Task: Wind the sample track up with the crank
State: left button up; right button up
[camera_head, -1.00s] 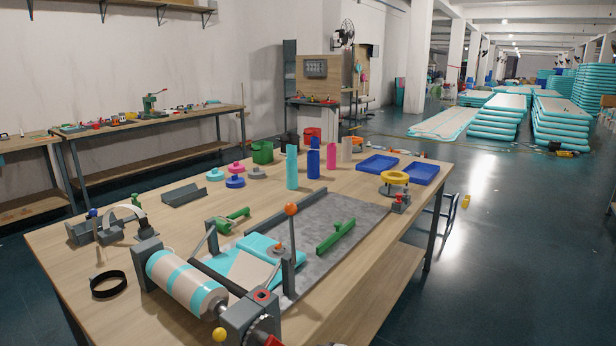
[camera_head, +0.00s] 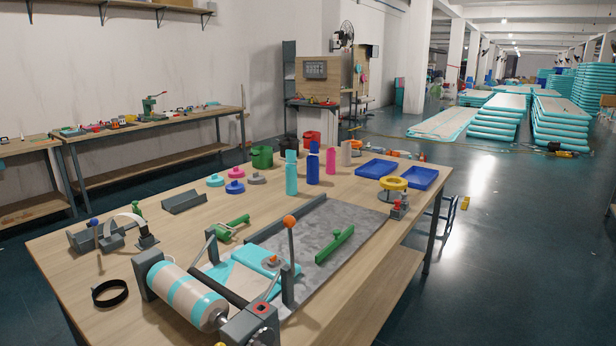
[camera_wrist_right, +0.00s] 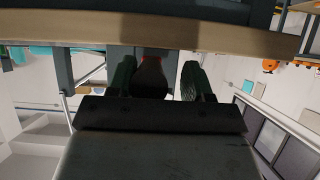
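In the head view the striped turquoise and beige roll (camera_head: 181,294) sits at the table's front left. Behind it lies the flat turquoise and beige sample track (camera_head: 252,276). A dark grey crank housing (camera_head: 250,326) with a red-rimmed top stands at the roll's right end; the crank below it is cut off by the frame edge. My right gripper (camera_wrist_right: 158,78) shows only in its wrist view. Its dark green fingers stand apart around a dark reddish piece; a gap shows at the right finger. I cannot tell what the piece is. My left gripper is not in view.
An orange-knobbed lever (camera_head: 290,222) stands beside the track. A black ring (camera_head: 110,293) lies left of the roll. A green bar (camera_head: 335,245) lies on the grey plate (camera_head: 350,220). Bottles, a yellow ring (camera_head: 393,183) and blue trays (camera_head: 418,178) stand farther back.

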jog(key=o, duration=0.3)
jog(key=shift+s+a, duration=0.3)
jog(key=shift+w+d, duration=0.1)
jog(key=shift+d+r, duration=0.1)
jog(key=shift+r, duration=0.1)
jog(key=p+v, duration=0.6)
jog(key=v, duration=0.1)
jog(key=shift+d+p, duration=0.4)
jog(key=shift+r, duration=0.1)
